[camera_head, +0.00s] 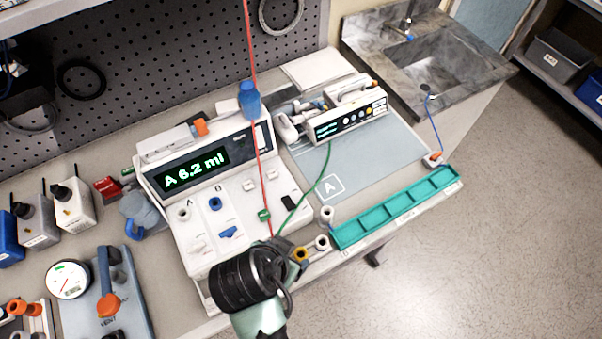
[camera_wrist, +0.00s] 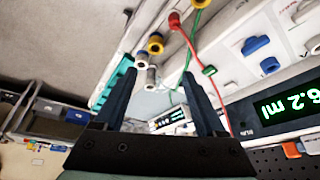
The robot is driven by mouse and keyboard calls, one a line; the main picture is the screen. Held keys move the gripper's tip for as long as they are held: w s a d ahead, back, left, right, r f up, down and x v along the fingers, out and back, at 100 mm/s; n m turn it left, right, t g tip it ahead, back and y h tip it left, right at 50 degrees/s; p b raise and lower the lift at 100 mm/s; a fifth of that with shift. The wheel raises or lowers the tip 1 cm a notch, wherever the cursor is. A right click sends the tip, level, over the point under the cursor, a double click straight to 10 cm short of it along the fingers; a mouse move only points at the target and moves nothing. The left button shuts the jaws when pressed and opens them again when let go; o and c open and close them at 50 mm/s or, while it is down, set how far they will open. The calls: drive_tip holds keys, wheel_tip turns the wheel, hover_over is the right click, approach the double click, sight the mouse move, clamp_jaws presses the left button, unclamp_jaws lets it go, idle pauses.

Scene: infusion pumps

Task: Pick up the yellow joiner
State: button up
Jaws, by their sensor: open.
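The yellow joiner (camera_head: 299,254) is a small yellow ring-ended piece at the front edge of the bench, just right of my wrist in the head view. In the wrist view the yellow joiner (camera_wrist: 155,44) shows beyond my fingertips, roughly between their lines. My gripper (camera_wrist: 158,74) is open, with nothing between its two dark fingers. A gap seems to remain between the fingertips and the joiner, but its depth is hard to tell. In the head view my black wrist hides most of the fingers.
White joiners (camera_head: 322,242) stand close beside the yellow one, near a teal tray (camera_head: 395,208). A red line (camera_head: 258,150) and a green line (camera_head: 318,185) hang close by. The pump console (camera_head: 215,190) is behind; a second pump (camera_head: 347,118) stands farther back.

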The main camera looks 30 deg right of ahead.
drive_tip(key=p, duration=0.1)
hover_over(303, 252)
drive_tip(key=s+a, duration=0.2)
wheel_tip(303, 252, down, 7)
drive_tip(key=shift+a+r, duration=0.1)
drive_tip(key=shift+p+x, duration=0.75)
drive_tip(key=shift+x, duration=2)
drive_tip(key=shift+w+a, duration=0.1)
drive_tip(key=shift+a, duration=0.05)
clamp_jaws()
